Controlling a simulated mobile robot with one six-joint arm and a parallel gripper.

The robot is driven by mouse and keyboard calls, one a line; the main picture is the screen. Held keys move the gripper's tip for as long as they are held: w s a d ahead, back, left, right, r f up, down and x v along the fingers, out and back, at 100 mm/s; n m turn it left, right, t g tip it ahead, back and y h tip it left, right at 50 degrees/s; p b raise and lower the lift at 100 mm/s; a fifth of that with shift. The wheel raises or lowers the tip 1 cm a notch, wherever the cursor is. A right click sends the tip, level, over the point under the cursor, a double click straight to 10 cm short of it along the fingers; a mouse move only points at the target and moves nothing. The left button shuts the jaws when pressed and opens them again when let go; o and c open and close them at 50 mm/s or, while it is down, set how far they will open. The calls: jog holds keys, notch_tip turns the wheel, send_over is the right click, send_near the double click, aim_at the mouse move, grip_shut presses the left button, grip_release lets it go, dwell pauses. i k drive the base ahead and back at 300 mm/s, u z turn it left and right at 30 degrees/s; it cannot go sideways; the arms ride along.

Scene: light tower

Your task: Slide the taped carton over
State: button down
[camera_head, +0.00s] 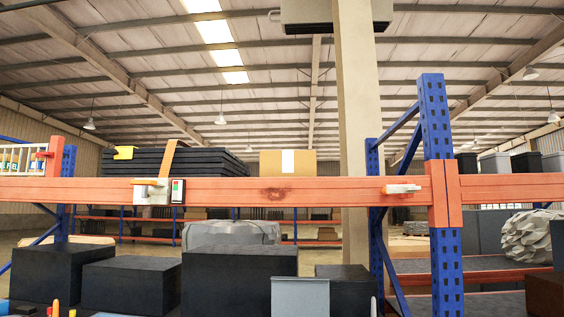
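The taped carton (270,163) is a brown cardboard box with a white vertical strip of tape on its face. It shows above the orange rack beam (330,191), near the middle of the view. The beam hides its lower part, so I cannot see what it rests on. It stands to the right of a stack of black flat slabs (205,163), with a gap between them. I cannot make out my gripper in this view.
A blue rack upright (446,270) stands right of centre. Large black boxes (239,280) fill the lower foreground. Space right of the carton looks clear up to the pillar (357,120).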

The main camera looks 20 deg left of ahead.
aim_at(273, 163)
jog(key=i, duration=0.6)
jog(key=z, duration=0.25)
jog(key=k, duration=0.15)
jog(key=u, duration=2.85)
jog(key=i, duration=0.6)
jog(key=z, duration=0.05)
